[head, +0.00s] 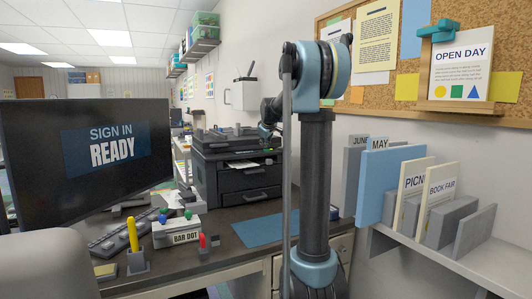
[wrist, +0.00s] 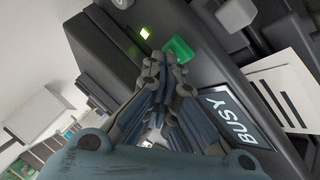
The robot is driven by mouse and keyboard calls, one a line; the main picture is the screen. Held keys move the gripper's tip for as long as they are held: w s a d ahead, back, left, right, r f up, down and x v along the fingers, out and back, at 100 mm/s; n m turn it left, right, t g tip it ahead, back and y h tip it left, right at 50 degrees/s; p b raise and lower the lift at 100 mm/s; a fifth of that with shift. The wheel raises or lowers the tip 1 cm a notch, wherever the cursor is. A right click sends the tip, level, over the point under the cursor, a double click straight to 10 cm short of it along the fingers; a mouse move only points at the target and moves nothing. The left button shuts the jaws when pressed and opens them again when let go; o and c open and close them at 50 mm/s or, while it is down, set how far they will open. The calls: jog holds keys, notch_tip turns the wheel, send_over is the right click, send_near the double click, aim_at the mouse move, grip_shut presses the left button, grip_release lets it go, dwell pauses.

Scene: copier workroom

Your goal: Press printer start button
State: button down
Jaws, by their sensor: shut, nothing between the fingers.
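The black printer (head: 237,185) stands on the desk, left of my arm in the head view. In the wrist view its green start button (wrist: 179,49) sits on the dark front panel, with a small lit yellow-green lamp (wrist: 144,32) to its upper left. A tilted display (wrist: 232,118) on the panel reads BUSY. My gripper (wrist: 166,66) is shut and empty, its fingertips right at the lower left edge of the green button. I cannot tell whether they touch it. In the head view my gripper (head: 267,130) is at the printer's upper right, small and partly hidden by my arm.
A monitor (head: 90,155) reading SIGN IN READY stands at left. A file rack (head: 470,240) stands at right below a corkboard (head: 400,100).

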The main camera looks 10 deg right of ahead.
jog(key=shift+r, duration=0.8)
jog(key=shift+r, duration=2.5)
jog(key=s+f+m+g, duration=0.2)
jog(key=s+f, duration=0.9)
jog(key=s, duration=0.7)
jog(key=s+f+m+g, duration=0.2)
jog(key=s+f+m, duration=0.2)
jog(key=s+f, duration=0.8)
jog(key=s+f+m+g, duration=0.2)
jog(key=s+f, duration=1)
jog(key=s, duration=1.4)
jog(key=shift+s+d+m+g, duration=0.2)
jog(key=shift+d+m+g, duration=0.2)
jog(key=shift+g, duration=0.1)
